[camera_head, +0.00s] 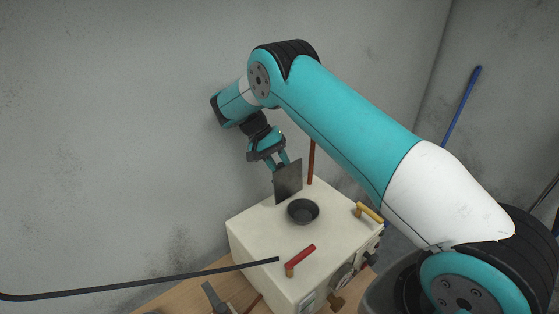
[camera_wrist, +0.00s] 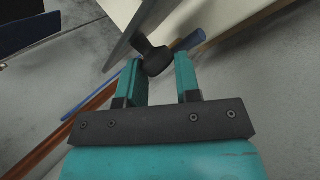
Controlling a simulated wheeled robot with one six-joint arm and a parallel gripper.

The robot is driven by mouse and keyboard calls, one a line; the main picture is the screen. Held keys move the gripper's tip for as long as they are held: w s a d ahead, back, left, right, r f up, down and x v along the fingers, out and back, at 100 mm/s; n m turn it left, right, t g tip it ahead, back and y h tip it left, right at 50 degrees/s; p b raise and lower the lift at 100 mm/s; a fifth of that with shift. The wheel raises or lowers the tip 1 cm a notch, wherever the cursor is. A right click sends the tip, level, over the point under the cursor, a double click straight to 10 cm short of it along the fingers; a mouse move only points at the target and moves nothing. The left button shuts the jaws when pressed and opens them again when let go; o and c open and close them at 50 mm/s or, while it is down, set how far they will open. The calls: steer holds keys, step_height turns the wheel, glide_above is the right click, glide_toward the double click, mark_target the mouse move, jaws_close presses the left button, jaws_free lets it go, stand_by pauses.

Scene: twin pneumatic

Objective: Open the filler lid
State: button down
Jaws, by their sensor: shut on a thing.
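The filler lid (camera_head: 288,183) is a flat dark-grey plate. It stands roughly upright at the back of the cream box's top, behind the round dark filler opening (camera_head: 302,212). The opening is uncovered. My gripper (camera_head: 282,164) is behind the plate, at its upper part. In the wrist view my gripper (camera_wrist: 158,65) is shut on a black knob (camera_wrist: 153,58) on the lid's far side. The lid shows there edge-on as a grey strip (camera_wrist: 134,32). The plate hides part of the fingers in the head view.
The cream box (camera_head: 250,235) stands on a wooden table (camera_head: 160,303). On its top are a red handle (camera_head: 301,258) and a yellow handle (camera_head: 369,211). A copper pipe (camera_head: 311,163) rises behind it. A black rod (camera_head: 140,283) crosses in front. The grey wall is close behind my gripper.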

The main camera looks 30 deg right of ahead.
steer(key=shift+s+a+f, duration=0.35)
steer(key=shift+s+f, duration=0.05)
steer(key=shift+f, duration=0.15)
steer(key=c, duration=0.8)
jaws_free()
steer(key=shift+w+a, duration=0.1)
steer(key=shift+a, duration=0.05)
steer(key=shift+r, duration=0.15)
steer(key=shift+w+d+r, duration=0.1)
steer(key=shift+d, duration=0.1)
steer(key=shift+d, duration=0.1)
